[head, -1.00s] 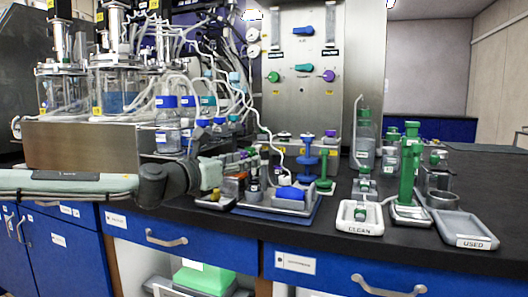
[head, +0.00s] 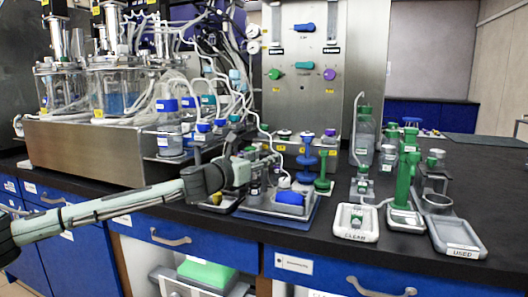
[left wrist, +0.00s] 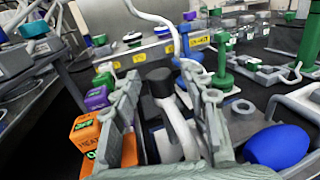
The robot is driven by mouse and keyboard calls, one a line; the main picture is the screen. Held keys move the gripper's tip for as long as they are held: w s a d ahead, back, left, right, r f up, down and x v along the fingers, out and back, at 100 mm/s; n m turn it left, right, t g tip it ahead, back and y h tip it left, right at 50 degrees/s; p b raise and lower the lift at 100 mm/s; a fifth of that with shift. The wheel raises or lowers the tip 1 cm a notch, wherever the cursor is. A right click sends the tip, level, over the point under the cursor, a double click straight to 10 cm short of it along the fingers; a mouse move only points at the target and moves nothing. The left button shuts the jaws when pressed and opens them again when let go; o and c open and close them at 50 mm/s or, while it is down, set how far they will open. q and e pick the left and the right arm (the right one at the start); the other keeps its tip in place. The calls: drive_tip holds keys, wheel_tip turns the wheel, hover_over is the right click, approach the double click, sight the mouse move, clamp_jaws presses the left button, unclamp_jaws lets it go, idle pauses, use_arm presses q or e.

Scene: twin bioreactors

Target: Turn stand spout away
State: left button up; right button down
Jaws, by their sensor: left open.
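My left gripper (head: 240,170) is over the back left of a small tray with a blue bulb (head: 290,198). In the left wrist view my left gripper (left wrist: 160,72) is open, its two fingers apart. Between them is a black-topped post (left wrist: 158,82) with a pale curved spout-like tube (left wrist: 184,125) running down towards the camera. I cannot tell whether the fingers touch either. The blue bulb (left wrist: 278,147) lies right of the fingers. In the head view the gripper hides the post. My right gripper is not in view.
Orange (left wrist: 88,132), purple and green blocks stand close left of the fingers. A blue stand (head: 306,160) and green stand (head: 322,172) are just right. Further right are the CLEAN tray (head: 356,236), a tall green stand (head: 404,180) and the USED tray (head: 463,251). Hoses hang behind.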

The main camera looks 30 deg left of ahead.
use_arm(q)
drive_tip(key=shift+w, duration=0.2)
clamp_jaws()
idle(0.4)
